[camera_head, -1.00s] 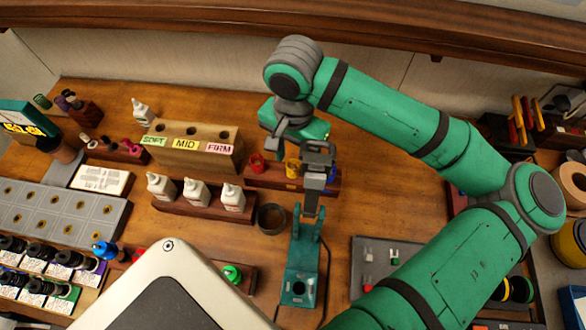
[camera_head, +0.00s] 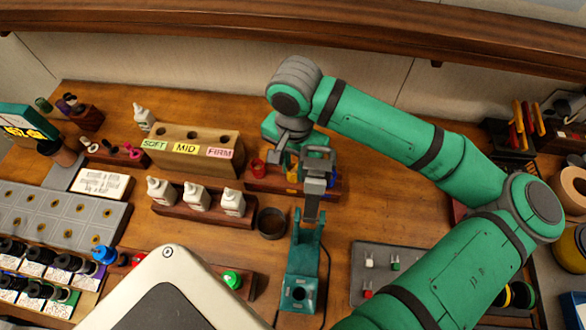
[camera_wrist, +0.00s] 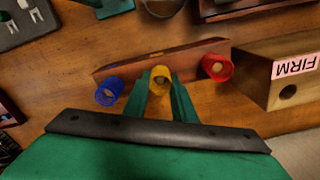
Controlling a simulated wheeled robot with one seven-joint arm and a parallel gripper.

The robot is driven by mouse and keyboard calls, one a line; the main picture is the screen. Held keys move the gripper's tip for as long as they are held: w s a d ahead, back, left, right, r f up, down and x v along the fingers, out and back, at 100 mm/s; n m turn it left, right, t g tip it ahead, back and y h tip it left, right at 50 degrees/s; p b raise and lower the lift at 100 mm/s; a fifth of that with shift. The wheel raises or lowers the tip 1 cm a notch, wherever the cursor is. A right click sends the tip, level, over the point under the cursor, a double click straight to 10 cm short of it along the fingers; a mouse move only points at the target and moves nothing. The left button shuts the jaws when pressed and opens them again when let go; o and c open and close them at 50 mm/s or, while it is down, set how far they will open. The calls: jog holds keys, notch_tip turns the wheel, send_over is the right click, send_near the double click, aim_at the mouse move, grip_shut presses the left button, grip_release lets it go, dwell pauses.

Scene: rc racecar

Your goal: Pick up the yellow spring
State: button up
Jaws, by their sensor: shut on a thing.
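The yellow spring (camera_wrist: 160,78) is a short, hollow coil between the two green fingers of my gripper (camera_wrist: 161,92) in the wrist view. My gripper is shut on it, with a finger on each side. In the head view, a bit of the yellow spring (camera_head: 292,173) shows at the dark wooden spring rack (camera_head: 262,184), partly covered by the arm's end and a grey clamp. I cannot tell whether the spring is clear of the rack.
A red spring (camera_wrist: 217,68) and a blue spring (camera_wrist: 108,92) stand on either side along the rack. A wooden block (camera_head: 190,152) with a FIRM label is close by. A teal stand (camera_head: 300,270) with a grey clamp (camera_head: 316,165) rises in front.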

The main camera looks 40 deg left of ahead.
notch_tip(320, 180, up, 23)
jog(key=shift+f, duration=0.15)
dwell(1.2)
jog(key=shift+w, duration=0.1)
dwell(0.3)
